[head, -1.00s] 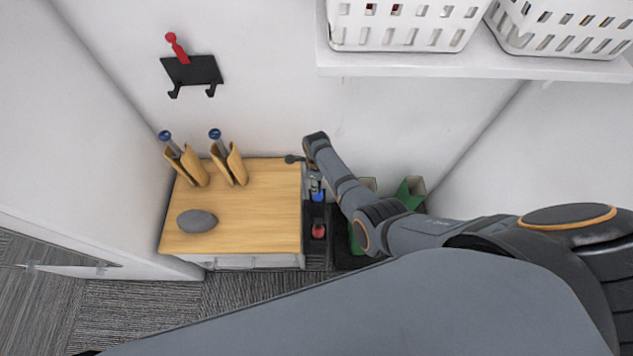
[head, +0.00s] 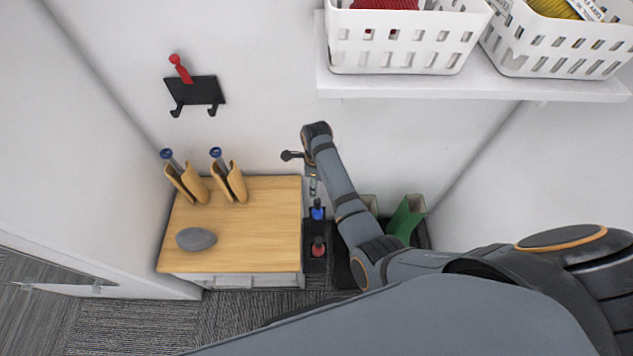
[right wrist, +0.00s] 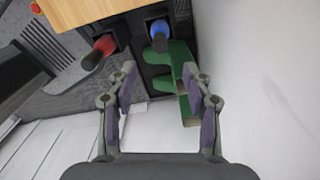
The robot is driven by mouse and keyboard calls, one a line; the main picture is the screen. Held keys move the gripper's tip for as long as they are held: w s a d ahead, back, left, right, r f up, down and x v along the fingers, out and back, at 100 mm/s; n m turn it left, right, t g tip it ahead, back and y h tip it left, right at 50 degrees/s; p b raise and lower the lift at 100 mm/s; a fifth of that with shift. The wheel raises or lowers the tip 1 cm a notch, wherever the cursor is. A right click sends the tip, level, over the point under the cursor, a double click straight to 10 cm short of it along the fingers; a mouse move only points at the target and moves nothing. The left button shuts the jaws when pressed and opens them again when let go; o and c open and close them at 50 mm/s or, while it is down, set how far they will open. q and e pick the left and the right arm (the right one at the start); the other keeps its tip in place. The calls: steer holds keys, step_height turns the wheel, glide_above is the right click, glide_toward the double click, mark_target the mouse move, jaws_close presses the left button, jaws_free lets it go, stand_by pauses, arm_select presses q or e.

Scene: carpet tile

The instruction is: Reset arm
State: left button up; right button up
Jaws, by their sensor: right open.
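My right arm reaches in from the right in the head view. Its gripper (head: 313,184) shows only in part there, beside the right edge of the wooden-topped cabinet (head: 255,235). In the right wrist view my right gripper (right wrist: 163,85) is open, with nothing between its fingers. Beyond the fingers are a red-topped item (right wrist: 105,45), a blue-topped item (right wrist: 159,35) and a green holder (right wrist: 172,72). In the head view the blue item (head: 317,210) and red item (head: 318,247) sit in a dark rack. My left gripper is not in view.
A grey stone-like object (head: 196,239) and two wooden holders (head: 230,184) stand on the cabinet. A black hook plate (head: 195,92) is on the wall. White baskets (head: 404,42) stand on a shelf (head: 470,85) at upper right. Green holders (head: 407,216) stand right of the rack.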

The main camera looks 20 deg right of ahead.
steer(key=shift+r, duration=0.4)
steer(key=s+d+n+t, duration=0.2)
steer(key=s+d+n, duration=0.6)
steer(key=s+n, duration=0.25)
steer(key=s+d+r+n+t, duration=0.2)
steer(key=s+r+n, duration=0.7)
steer(key=n, duration=0.6)
step_height(320, 180, down, 24)
steer(key=s+d+r+g+p, duration=0.1)
steer(key=s+d+g+p, duration=0.1)
steer(key=s+p, duration=0.15)
steer(key=s+d+f+p, duration=0.1)
steer(key=s+f+p, duration=0.2)
steer(key=s+f, duration=1)
steer(key=s+m, duration=0.1)
steer(key=s, duration=0.3)
steer(key=shift+s+d+f+g+h, duration=0.25)
steer(key=shift+s+f+g+h, duration=0.05)
steer(key=shift+s+g+h, duration=0.1)
